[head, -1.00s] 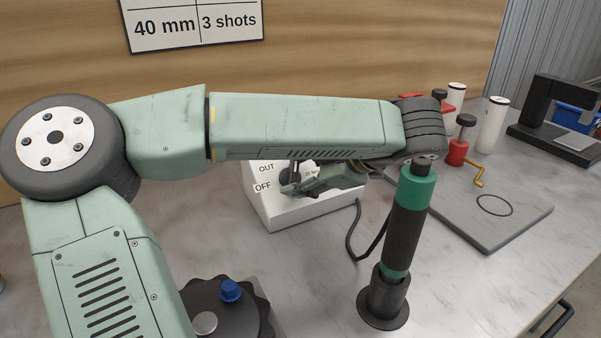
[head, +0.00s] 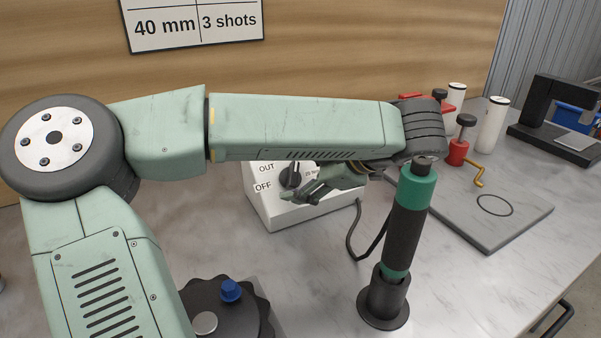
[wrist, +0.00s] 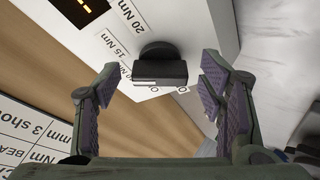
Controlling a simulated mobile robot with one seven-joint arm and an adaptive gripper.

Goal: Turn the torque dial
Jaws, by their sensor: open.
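The torque dial is a black knob with a raised grip bar and a white line at one end; it shows in the wrist view (wrist: 160,68) and, partly, in the head view (head: 290,177). It sits on the white box (head: 287,213), with labels such as 15 Nm and 20 Nm around it. My gripper (head: 309,193) is open and close in front of the dial, slightly to its lower right in the head view. In the wrist view my gripper (wrist: 158,88) has a finger on either side of the dial's outline, with nothing held. My forearm hides the box's top.
A green and black tool (head: 407,218) stands upright in a dark holder beneath my wrist, with a cable behind it. A grey board (head: 475,215) with a red clamp lies at the right. A dark round knob-edged fixture (head: 245,310) stands at the front.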

